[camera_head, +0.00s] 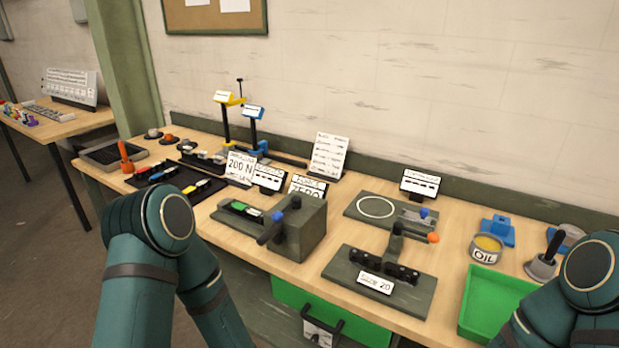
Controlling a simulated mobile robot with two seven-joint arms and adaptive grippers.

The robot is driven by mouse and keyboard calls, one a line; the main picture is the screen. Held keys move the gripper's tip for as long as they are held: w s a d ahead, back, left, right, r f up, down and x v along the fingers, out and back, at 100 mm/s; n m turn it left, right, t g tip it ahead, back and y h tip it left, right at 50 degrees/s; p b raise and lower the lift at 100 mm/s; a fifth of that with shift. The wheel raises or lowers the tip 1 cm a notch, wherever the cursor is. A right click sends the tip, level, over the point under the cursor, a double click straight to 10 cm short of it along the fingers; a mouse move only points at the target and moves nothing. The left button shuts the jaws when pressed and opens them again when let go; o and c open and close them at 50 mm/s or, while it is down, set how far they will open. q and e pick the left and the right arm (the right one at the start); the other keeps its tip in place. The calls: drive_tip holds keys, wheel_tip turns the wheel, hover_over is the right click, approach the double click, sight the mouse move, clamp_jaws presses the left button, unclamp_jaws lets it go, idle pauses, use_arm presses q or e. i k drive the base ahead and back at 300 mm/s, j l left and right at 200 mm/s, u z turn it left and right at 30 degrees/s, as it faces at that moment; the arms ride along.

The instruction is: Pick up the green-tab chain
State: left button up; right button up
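A small green piece (240,206) lies in a dark tray (226,215) beside the grey block, near the front edge of the bench. A white and a red piece are close to it. I cannot tell at this size whether the green piece is a chain's tab. Dark chain-like strips with small coloured pieces (197,189) lie on a dark tray further left. My left and right arms show at the bottom left and bottom right corners. Neither gripper is in view, so what they hold is hidden.
A grey block with a lever (301,228) and a dark fixture plate (345,272) stand mid-bench. A green bin (478,318), an oil tin (486,248) and a dark-handled tool (553,246) are at right. Yellow and blue stands (226,120) rise behind.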

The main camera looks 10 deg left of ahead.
sight(241, 210)
drive_tip(key=i+j+z, duration=0.25)
drive_tip(key=j, duration=0.4)
drive_tip(key=j+z, duration=0.25)
drive_tip(key=j, duration=0.4)
drive_tip(key=i+j+z, duration=0.25)
drive_tip(key=j, duration=0.45)
drive_tip(key=k+l, duration=0.05)
drive_tip(key=k, duration=0.05)
